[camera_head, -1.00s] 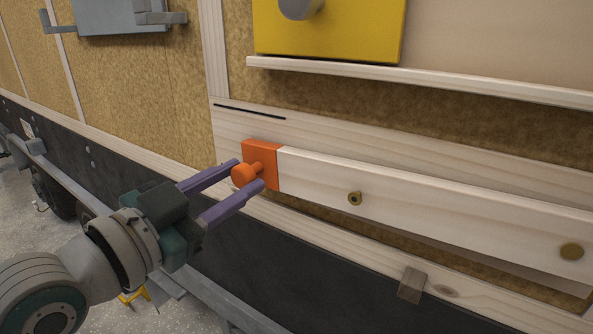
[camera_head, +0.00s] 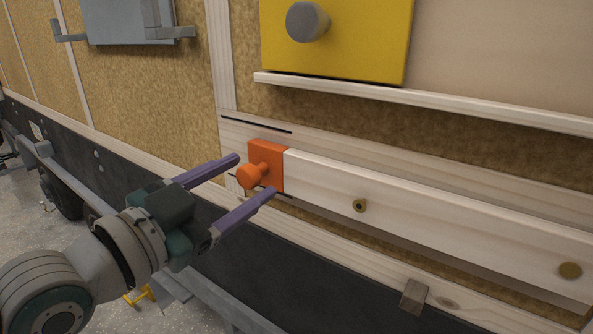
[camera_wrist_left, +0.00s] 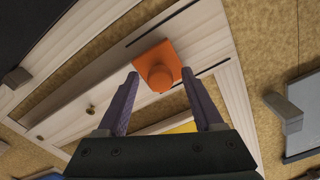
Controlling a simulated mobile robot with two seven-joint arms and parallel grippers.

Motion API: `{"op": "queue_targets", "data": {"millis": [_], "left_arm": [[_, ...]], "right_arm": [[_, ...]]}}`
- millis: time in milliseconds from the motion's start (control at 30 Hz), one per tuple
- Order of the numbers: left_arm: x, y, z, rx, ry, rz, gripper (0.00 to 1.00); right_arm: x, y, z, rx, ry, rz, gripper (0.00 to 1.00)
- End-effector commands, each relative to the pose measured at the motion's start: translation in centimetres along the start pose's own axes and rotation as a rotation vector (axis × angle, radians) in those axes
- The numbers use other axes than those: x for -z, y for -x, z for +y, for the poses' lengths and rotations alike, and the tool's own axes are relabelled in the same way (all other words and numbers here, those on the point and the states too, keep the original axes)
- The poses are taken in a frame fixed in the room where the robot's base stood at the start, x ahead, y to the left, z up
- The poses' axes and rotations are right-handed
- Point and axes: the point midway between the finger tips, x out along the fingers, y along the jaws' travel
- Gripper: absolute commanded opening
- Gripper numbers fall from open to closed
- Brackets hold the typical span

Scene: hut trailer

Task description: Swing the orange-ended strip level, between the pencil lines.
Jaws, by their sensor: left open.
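The pale wooden strip (camera_head: 430,211) lies along the wall and runs roughly parallel to the board behind it. Its orange end (camera_head: 274,155) carries a round orange knob (camera_head: 247,175). The upper pencil line (camera_head: 256,124) is a dark mark above the orange end. Parts of the lower pencil line (camera_head: 285,194) show at its lower edge, so the end sits between the lines. My left gripper (camera_head: 255,174) is open, with its purple fingers on either side of the knob and apart from it. The wrist view shows the knob (camera_wrist_left: 160,77) between the spread fingers. My right gripper is out of view.
A brass pivot (camera_head: 359,205) and a brass disc (camera_head: 570,270) are on the strip. A small wooden block (camera_head: 413,296) sits below it. Above are a ledge (camera_head: 420,97) and a yellow panel (camera_head: 345,45) with a grey knob (camera_head: 307,22).

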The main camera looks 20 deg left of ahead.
Motion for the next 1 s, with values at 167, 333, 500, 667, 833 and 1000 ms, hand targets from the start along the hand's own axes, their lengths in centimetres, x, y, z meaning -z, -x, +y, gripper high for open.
{"op": "queue_targets", "data": {"millis": [167,333,500,667,833,1000], "left_arm": [[-0.1,1.3,0.0,-0.001,0.001,-0.004,0.68],[-0.1,4.4,0.0,-0.002,0.001,-0.005,0.68],[0.0,7.5,0.0,-0.002,0.000,-0.003,0.68],[0.0,9.3,0.0,0.000,0.000,-0.001,0.68],[0.0,9.9,0.0,0.000,0.000,0.000,0.68],[0.0,9.9,0.0,0.000,0.000,0.001,0.68]], "right_arm": [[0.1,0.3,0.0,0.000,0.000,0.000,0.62],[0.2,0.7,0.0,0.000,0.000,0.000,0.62],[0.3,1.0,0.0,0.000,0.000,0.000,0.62],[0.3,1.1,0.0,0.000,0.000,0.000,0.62],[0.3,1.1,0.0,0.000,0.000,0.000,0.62],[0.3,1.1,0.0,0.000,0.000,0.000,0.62]]}}
